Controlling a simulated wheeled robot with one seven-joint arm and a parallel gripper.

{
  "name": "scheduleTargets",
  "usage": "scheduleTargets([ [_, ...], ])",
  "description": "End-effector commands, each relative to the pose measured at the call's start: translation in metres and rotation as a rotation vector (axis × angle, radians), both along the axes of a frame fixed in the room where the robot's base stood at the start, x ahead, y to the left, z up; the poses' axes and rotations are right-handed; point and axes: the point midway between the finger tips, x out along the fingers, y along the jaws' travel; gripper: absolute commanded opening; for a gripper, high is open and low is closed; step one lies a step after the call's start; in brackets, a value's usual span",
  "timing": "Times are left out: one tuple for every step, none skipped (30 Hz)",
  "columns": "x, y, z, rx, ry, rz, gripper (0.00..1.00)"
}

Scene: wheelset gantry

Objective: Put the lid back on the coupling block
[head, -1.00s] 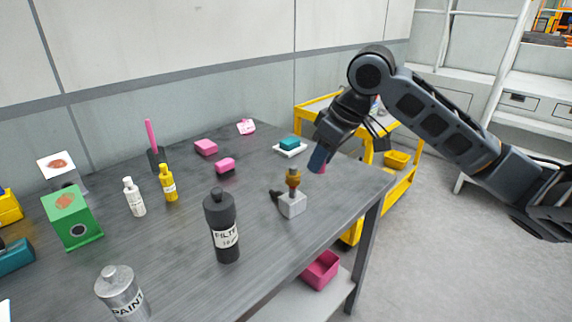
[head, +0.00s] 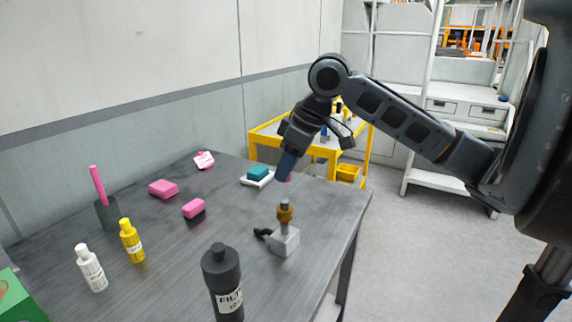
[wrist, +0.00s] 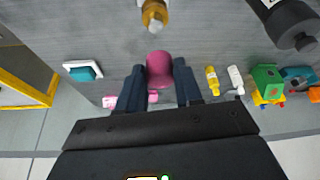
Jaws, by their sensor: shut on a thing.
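The coupling block (head: 285,241) is a pale grey block on the table, with a brass fitting (head: 285,213) upright on top and a dark lever at its left. The brass fitting also shows at the top of the wrist view (wrist: 154,14). My gripper (head: 287,168) points down above the table, behind the block in the head view. It is shut on a pink rounded lid (wrist: 159,68), seen between the fingers in the wrist view. In the head view only a little pink shows at the fingertips. The lid is apart from the block.
A black filter bottle (head: 222,285) stands in front of the block. A teal block on a white dish (head: 257,177) lies left of my gripper. Pink blocks (head: 163,188) and small white and yellow bottles (head: 131,240) stand further left. A yellow cart (head: 265,142) is behind the table.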

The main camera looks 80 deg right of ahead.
Motion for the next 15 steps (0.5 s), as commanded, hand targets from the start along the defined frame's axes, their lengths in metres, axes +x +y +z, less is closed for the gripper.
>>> scheduleTargets([
  [0.000, 0.000, -0.008, -0.001, 0.000, -0.001, 0.07],
  [0.000, 0.000, -0.010, 0.000, 0.000, -0.001, 0.07],
  [0.000, 0.000, -0.014, 0.000, 0.001, -0.001, 0.07],
  [0.000, 0.000, -0.017, 0.000, 0.001, 0.000, 0.07],
  [0.000, 0.000, -0.020, 0.000, 0.001, 0.000, 0.07],
  [0.000, 0.000, -0.023, 0.000, 0.001, -0.001, 0.07],
  [0.000, 0.000, -0.026, 0.000, 0.001, -0.001, 0.07],
  [0.000, 0.000, -0.029, 0.000, 0.001, -0.001, 0.07],
  [0.000, 0.000, -0.032, 0.000, 0.001, -0.001, 0.07],
  [0.000, 0.000, -0.035, 0.001, 0.000, -0.001, 0.07],
  [0.000, 0.000, -0.038, 0.001, -0.001, -0.001, 0.07],
  [0.000, 0.000, -0.041, 0.000, 0.000, -0.001, 0.07],
  [0.000, 0.000, -0.043, 0.000, 0.000, 0.000, 0.07],
  [0.000, 0.000, -0.045, 0.000, 0.000, 0.000, 0.07],
  [0.000, 0.000, -0.047, 0.000, 0.000, 0.000, 0.07],
])
